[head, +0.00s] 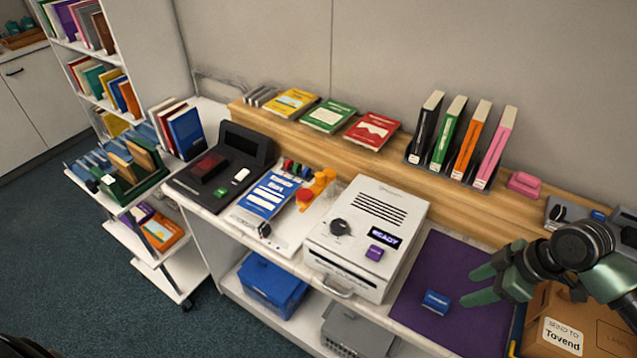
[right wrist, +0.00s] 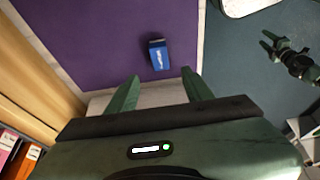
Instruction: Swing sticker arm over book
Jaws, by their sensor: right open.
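A blue book (head: 268,196) with white labels lies flat on a white board on the counter. Just right of it is an orange arm-like piece (head: 323,182), probably the sticker arm, with a red round knob (head: 305,195) in front; it appears beside the book, not over it. My right gripper (head: 473,285) is open and empty above the purple mat, far right of the book. It also shows in the right wrist view (right wrist: 155,88), its fingers apart. My left gripper (right wrist: 267,41) shows small in the right wrist view, its fingers apparently apart, and is outside the head view.
A white machine (head: 365,235) reading "READY" stands between the orange piece and the purple mat (head: 445,262). A small blue block (head: 436,302) lies on the mat. A black device (head: 225,165) stands left of the book. A cardboard box (head: 570,325) is at lower right.

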